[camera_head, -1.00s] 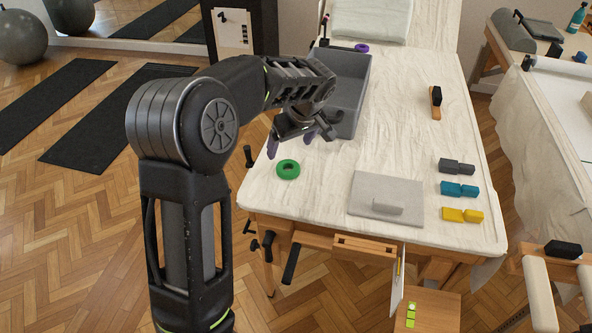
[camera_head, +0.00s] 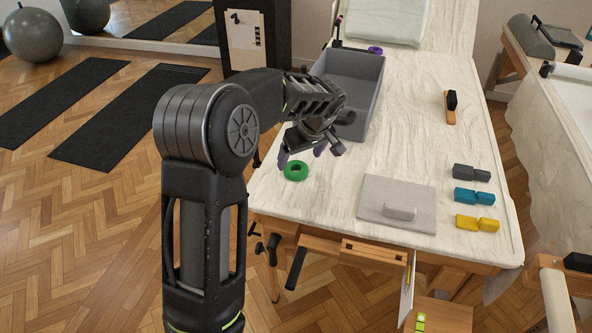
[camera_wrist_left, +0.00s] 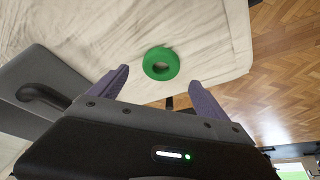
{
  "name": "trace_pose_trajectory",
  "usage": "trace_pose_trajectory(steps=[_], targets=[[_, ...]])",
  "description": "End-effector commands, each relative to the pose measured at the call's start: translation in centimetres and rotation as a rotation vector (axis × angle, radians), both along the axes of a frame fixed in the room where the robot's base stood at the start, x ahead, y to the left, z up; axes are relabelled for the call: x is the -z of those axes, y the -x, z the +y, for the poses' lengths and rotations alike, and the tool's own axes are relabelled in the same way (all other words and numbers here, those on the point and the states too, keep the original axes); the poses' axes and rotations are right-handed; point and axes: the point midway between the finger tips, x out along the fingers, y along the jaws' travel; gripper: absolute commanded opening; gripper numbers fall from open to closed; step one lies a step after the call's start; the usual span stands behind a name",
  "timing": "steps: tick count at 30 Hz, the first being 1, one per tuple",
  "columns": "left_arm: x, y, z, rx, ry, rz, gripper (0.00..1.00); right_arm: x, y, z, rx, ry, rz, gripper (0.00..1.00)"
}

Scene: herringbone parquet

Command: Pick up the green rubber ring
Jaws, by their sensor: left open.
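The green rubber ring (camera_head: 296,171) lies flat on the cream sheet of the treatment table, near its left front corner. My left gripper (camera_head: 302,156) hangs just above and behind the ring in the head view, its purple fingers spread and empty. In the left wrist view the ring (camera_wrist_left: 161,64) shows whole, ahead of the gap between the two open fingertips (camera_wrist_left: 158,78). The fingers appear apart from the ring. My right gripper is not in view.
A grey bin (camera_head: 372,75) stands behind my left gripper. A grey board with a handle (camera_head: 397,204) lies to the right of the ring. Black, teal (camera_head: 474,196) and yellow blocks and a brush (camera_head: 451,107) lie farther right. The table's left edge is close to the ring.

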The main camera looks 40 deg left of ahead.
Motion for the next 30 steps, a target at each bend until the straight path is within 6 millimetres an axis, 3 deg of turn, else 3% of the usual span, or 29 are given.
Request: trace_pose_trajectory(steps=[9,20,30], targets=[[0.4,0.0,0.1,-0.001,0.0,0.002,0.87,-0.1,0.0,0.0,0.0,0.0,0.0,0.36],[4.6,-0.6,1.6,-0.002,0.0,0.002,0.87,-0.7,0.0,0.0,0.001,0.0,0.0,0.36],[4.9,-0.7,1.6,0.0,0.0,-0.001,0.87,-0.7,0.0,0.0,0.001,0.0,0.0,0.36]])
